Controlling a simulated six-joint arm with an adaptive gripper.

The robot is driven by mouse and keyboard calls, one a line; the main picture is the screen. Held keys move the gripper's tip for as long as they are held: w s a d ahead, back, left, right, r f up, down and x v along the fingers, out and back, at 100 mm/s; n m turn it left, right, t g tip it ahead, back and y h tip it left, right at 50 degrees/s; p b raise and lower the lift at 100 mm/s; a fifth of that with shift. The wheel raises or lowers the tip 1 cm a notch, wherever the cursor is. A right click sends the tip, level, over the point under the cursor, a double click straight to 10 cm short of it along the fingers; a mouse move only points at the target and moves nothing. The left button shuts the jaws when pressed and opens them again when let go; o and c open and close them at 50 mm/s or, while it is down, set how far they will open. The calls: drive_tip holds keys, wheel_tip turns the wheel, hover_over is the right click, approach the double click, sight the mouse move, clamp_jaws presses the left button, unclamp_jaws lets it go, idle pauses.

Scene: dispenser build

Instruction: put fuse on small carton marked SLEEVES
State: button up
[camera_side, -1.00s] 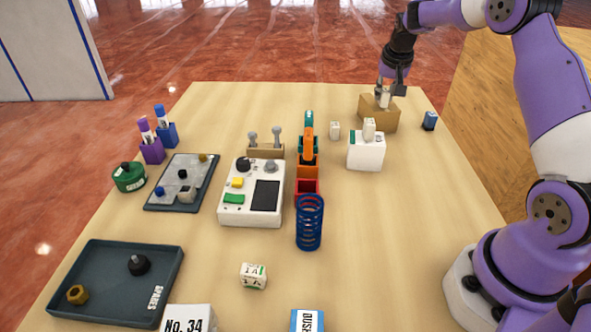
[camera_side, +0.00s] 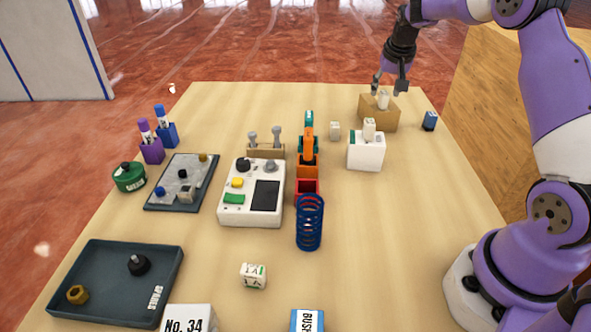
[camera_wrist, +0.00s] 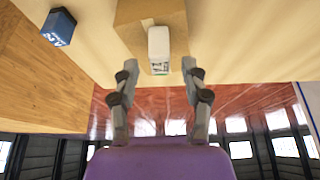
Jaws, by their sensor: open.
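A small brown carton (camera_side: 376,115) stands at the far right of the table; no lettering on it can be read from here. A white block-shaped fuse (camera_side: 383,100) stands upright on its top. In the wrist view the fuse (camera_wrist: 158,45) rests on the brown carton (camera_wrist: 130,30), with small dark and green marks at its near end. My gripper (camera_side: 389,88) is open just above and behind the fuse. In the wrist view its fingers are spread apart with a gap between them, and the fuse is beyond the fingertips, not held.
A white carton (camera_side: 365,153) with another white block (camera_side: 369,129) on top stands just in front. Orange and teal bins (camera_side: 307,169) stand mid-table. The right-front table is clear.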

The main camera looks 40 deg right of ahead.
drive_tip(key=s+a+r+n, duration=0.2)
drive_tip(key=s+a+r, duration=0.4)
drive_tip(key=a+r, duration=0.5)
drive_tip(key=s+a+f+n+t+y, duration=0.2)
drive_tip(key=s+a+n, duration=0.5)
drive_tip(key=s+a, duration=0.6)
drive_tip(key=shift+s+a+f+y, duration=0.3)
drive_tip(key=shift+a+f+y, duration=0.3)
drive_tip(key=shift+a, duration=0.25)
